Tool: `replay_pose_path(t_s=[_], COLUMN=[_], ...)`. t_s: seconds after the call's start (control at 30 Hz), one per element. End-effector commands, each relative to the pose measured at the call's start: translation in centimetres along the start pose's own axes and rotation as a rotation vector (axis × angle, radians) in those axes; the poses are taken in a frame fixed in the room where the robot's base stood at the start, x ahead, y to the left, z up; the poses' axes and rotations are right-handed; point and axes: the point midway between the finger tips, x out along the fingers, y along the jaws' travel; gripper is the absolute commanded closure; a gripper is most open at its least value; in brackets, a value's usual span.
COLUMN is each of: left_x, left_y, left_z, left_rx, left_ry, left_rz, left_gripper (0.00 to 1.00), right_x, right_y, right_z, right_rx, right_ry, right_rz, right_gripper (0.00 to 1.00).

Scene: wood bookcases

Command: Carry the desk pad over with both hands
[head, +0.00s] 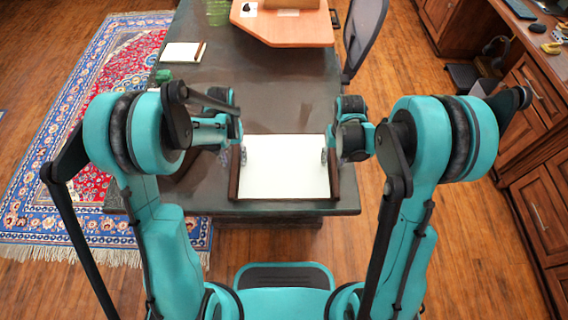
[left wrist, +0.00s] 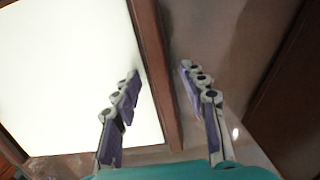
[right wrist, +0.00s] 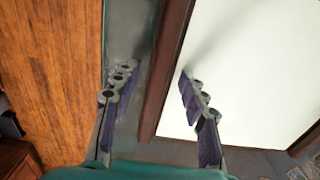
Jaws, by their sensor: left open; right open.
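The desk pad (head: 284,168) is a white sheet with dark brown wooden side strips, lying flat near the front edge of the dark desk. My left gripper (head: 243,155) is at its left side; in the left wrist view the open fingers (left wrist: 158,78) stand on either side of the brown strip (left wrist: 158,70), one over the white sheet. My right gripper (head: 326,157) is at its right side; in the right wrist view the open fingers (right wrist: 155,78) straddle the other strip (right wrist: 165,70). Whether the fingers touch the pad cannot be told.
The dark desk (head: 290,90) has a clear middle stretch behind the pad. A smaller white pad (head: 183,52) lies at the back left, and an orange-brown wooden board (head: 285,26) at the back. A chair (head: 364,35) stands right of the desk. Wooden cabinets (head: 535,130) line the right.

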Motion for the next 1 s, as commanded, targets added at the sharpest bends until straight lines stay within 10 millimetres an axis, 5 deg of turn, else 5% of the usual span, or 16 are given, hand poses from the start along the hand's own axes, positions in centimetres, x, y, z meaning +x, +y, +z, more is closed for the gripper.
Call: replay_pose_path(t_s=[0.33, 0.5, 1.0], left_x=[0.35, 0.34, -0.20], left_y=[0.00, 0.00, 0.01], left_z=[0.01, 0.01, 0.08], left_rx=[0.000, 0.000, 0.000], left_ry=[0.000, 0.000, 0.000], left_rz=[0.000, 0.000, 0.000], left_gripper=[0.57, 1.00, 1.00], right_x=[0.34, 0.34, -0.21], right_y=[0.00, 0.00, -0.01], right_z=[0.03, 0.02, 0.02], right_rx=[0.000, 0.000, 0.000], right_ry=[0.000, 0.000, 0.000], right_rz=[0.000, 0.000, 0.000], right_gripper=[0.57, 1.00, 1.00])
